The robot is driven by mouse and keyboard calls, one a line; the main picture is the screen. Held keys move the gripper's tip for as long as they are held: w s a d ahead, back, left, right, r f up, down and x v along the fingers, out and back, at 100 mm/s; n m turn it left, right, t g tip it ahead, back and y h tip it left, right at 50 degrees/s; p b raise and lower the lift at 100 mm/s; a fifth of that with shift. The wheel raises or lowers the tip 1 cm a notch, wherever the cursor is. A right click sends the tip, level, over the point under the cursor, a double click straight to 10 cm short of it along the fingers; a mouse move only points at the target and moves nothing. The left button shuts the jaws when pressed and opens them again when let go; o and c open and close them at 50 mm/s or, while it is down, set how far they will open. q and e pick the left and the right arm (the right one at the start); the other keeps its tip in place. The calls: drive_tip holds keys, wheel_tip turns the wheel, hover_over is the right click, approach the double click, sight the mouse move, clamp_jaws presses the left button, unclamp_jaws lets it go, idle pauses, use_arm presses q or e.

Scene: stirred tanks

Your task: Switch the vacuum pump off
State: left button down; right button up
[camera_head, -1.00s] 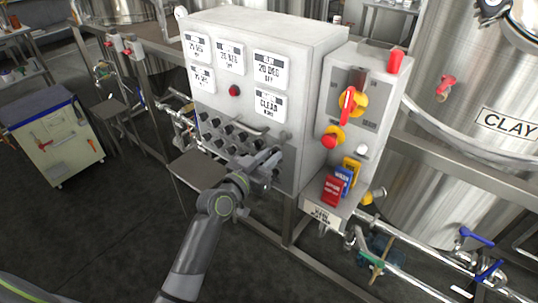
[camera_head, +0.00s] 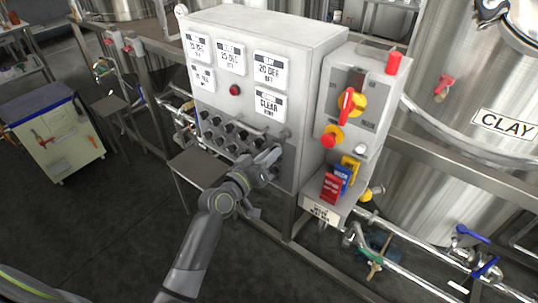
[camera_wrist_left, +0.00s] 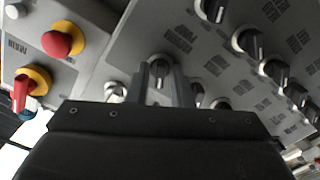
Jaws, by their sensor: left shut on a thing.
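My left gripper (camera_head: 271,157) is at the lower right end of the rows of black knobs (camera_head: 222,135) on the grey control cabinet (camera_head: 313,110). In the left wrist view its two fingers (camera_wrist_left: 161,84) are shut around one black rotary knob (camera_wrist_left: 160,65) with a pale collar. My gripper hides this knob in the head view. Small labels are printed by the knobs, but I cannot read them, so I cannot tell which knob is the vacuum pump's. My right gripper is not in view.
Beside the knobs are a red mushroom button (camera_wrist_left: 57,44) on yellow and a red-and-yellow rotary switch (camera_head: 350,102). Red, blue and yellow tags hang below. A steel shelf (camera_head: 200,168) juts out left of my gripper. A tank labelled CLAY (camera_head: 508,124) stands right.

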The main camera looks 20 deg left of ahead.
use_arm(q)
drive_tip(key=c, duration=1.5)
unclamp_jaws()
drive_tip(key=shift+s, duration=0.1)
drive_tip(key=shift+b+v, duration=1.55)
drive_tip(key=shift+v, duration=7.1)
